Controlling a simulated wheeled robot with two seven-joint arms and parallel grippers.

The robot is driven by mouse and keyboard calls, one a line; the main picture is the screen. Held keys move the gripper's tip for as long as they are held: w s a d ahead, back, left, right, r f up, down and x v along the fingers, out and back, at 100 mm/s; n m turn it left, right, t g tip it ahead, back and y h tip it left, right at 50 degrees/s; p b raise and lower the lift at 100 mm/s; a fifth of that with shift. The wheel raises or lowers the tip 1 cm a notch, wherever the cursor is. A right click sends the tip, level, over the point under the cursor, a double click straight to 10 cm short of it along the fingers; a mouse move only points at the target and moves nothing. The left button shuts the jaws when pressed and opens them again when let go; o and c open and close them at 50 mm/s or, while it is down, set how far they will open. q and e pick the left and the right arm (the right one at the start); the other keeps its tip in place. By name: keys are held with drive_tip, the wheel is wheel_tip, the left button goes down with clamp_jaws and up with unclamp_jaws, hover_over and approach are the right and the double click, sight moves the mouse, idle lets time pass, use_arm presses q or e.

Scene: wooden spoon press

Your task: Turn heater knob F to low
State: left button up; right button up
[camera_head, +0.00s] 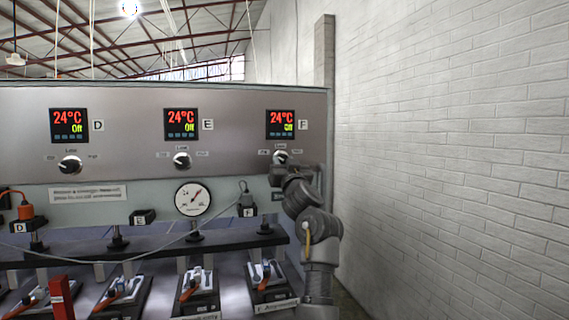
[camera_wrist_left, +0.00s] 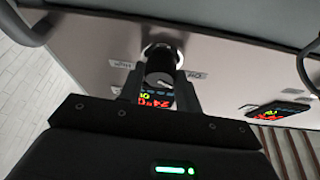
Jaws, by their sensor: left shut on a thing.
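Heater knob F (camera_head: 280,157) is a small dark knob on a light round base, under the display marked F (camera_head: 281,124), which reads 24°C and Off. My left gripper (camera_head: 290,167) is at this knob, its arm rising from below at the right end of the panel. In the left wrist view the dark knob (camera_wrist_left: 160,62) sits between the two fingers of my left gripper (camera_wrist_left: 159,84), which are shut on it. The F display (camera_wrist_left: 154,101) shows partly between the fingers there. The knob's exact pointer direction is hard to tell. My right gripper is not in view.
Knob E (camera_head: 181,160) and knob D (camera_head: 70,164) stand to the left under displays that also read 24°C and Off. A round gauge (camera_head: 193,199) and a dark press bar (camera_head: 150,244) lie below. A white brick wall (camera_head: 450,150) stands to the right.

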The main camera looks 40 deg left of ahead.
use_arm(q)
drive_tip(key=shift+a+r+m+t+p, duration=0.1)
drive_tip(key=shift+r+m+t+p, duration=0.15)
drive_tip(key=shift+m+p, duration=0.55)
drive_tip(key=m+t+h+p, duration=0.1)
drive_tip(key=m+h+p, duration=0.1)
drive_tip(key=m+p, duration=0.2)
drive_tip(key=m+h+p, duration=0.2)
drive_tip(key=m+p, duration=0.2)
drive_tip(key=p, duration=0.1)
drive_tip(key=m+t+h+p, duration=0.1)
drive_tip(key=m+p, duration=0.3)
drive_tip(key=p, duration=0.1)
drive_tip(key=shift+s+a+r+m+t+h+p, duration=0.1)
drive_tip(key=shift+s+r+m+t+h+p, duration=0.15)
drive_tip(key=shift+m+t+h+p, duration=0.15)
drive_tip(key=shift+f+m+h+p, duration=0.2)
drive_tip(key=shift+m+h+p, duration=0.1)
drive_tip(key=shift+m+p, duration=0.5)
drive_tip(key=o, duration=1)
drive_tip(key=shift+f, duration=0.1)
drive_tip(key=shift+c, duration=0.2)
drive_tip(key=shift+w, duration=0.1)
